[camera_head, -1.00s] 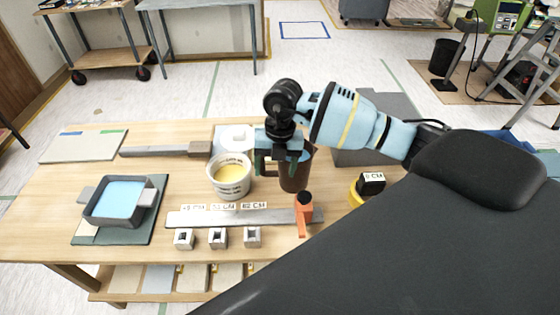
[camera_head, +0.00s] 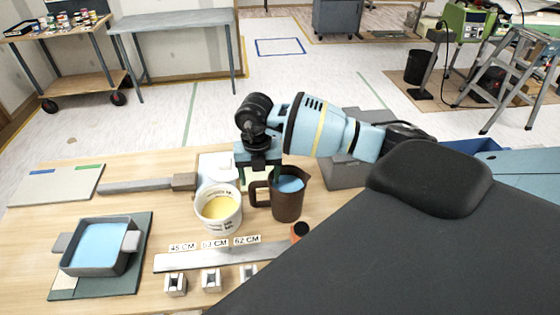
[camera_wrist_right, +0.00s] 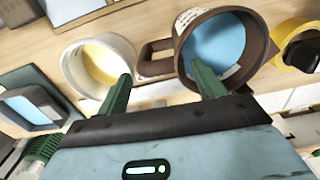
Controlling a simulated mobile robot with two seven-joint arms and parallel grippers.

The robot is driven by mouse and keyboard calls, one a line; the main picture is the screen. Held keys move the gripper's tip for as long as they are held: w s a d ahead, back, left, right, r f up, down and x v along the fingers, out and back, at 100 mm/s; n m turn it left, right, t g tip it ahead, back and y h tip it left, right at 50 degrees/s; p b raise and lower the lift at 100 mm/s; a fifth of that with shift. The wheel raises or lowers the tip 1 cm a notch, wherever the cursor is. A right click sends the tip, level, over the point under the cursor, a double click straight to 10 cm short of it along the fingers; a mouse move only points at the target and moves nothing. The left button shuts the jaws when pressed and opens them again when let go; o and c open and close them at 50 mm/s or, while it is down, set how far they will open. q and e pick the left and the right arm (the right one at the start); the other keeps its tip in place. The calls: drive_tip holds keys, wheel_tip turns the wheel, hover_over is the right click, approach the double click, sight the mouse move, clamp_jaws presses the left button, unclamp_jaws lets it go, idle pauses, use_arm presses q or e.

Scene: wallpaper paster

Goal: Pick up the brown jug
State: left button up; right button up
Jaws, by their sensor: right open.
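The brown jug (camera_head: 288,207) stands upright on the wooden table with blue inside; its handle (camera_head: 259,193) points left. My right gripper (camera_head: 260,177) is open above and behind the handle, with nothing held. In the right wrist view, the jug (camera_wrist_right: 266,32) is at the upper right. The handle (camera_wrist_right: 153,52) shows between the green fingertips of my right gripper (camera_wrist_right: 161,75); one finger overlaps the jug's body in the picture, and I cannot tell whether it touches. My left gripper is not in view.
A white tub of yellow paste (camera_head: 219,213) stands close left of the jug. A metal ruler (camera_head: 205,256) and small blocks lie in front. A grey tray (camera_head: 100,262) sits at left. A grey box (camera_head: 347,175) is behind right.

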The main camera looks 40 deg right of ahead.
sight(259, 186)
drive_tip(key=shift+f, duration=0.65)
wheel_tip(259, 186, down, 3)
drive_tip(key=shift+w+a+f, duration=0.1)
drive_tip(key=shift+f, duration=0.65)
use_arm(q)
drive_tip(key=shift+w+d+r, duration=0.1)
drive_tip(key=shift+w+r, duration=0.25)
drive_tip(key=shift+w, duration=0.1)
use_arm(e)
drive_tip(key=shift+c, duration=0.4)
drive_tip(key=c, duration=1.2)
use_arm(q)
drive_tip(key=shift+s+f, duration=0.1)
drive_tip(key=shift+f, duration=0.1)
use_arm(e)
drive_tip(key=shift+r, duration=0.1)
drive_tip(key=shift+c, duration=0.4)
drive_tip(key=shift+w, duration=0.1)
